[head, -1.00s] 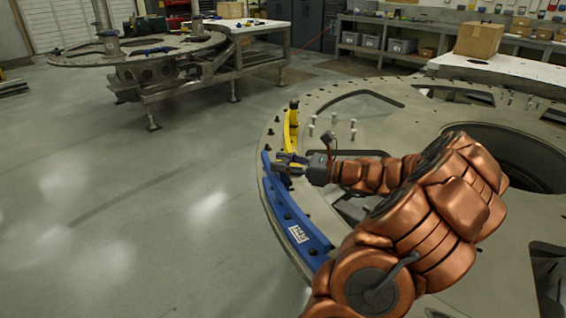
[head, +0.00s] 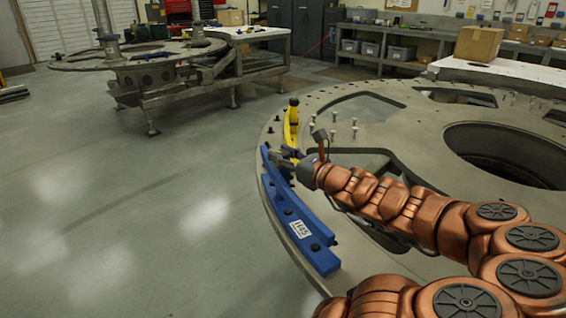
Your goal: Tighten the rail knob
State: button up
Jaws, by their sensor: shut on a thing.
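A curved blue rail (head: 306,230) with a white label lies along the left rim of the large round turret plate (head: 395,122). A curved yellow rail (head: 291,126) sits beyond its far end. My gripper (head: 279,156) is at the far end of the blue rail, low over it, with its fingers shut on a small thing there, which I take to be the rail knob. The fingers hide the knob, so how tightly it sits cannot be seen. Other dark knobs or bolts (head: 316,246) stand on the near part of the blue rail.
Several upright pins (head: 333,134) stand on the plate just right of the yellow rail and close to my wrist. The plate has large openings, including a round one (head: 500,152). A cardboard box (head: 478,44) stands behind. The floor at left is clear.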

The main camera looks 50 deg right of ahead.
aim_at(289, 157)
jog(key=shift+h, duration=0.3)
jog(key=o, duration=1.2)
jog(key=shift+c, duration=0.2)
jog(key=shift+s, duration=0.1)
jog(key=shift+s, duration=1.55)
jog(key=s, duration=0.8)
jog(key=shift+s+a, duration=0.3)
jog(key=shift+s, duration=0.05)
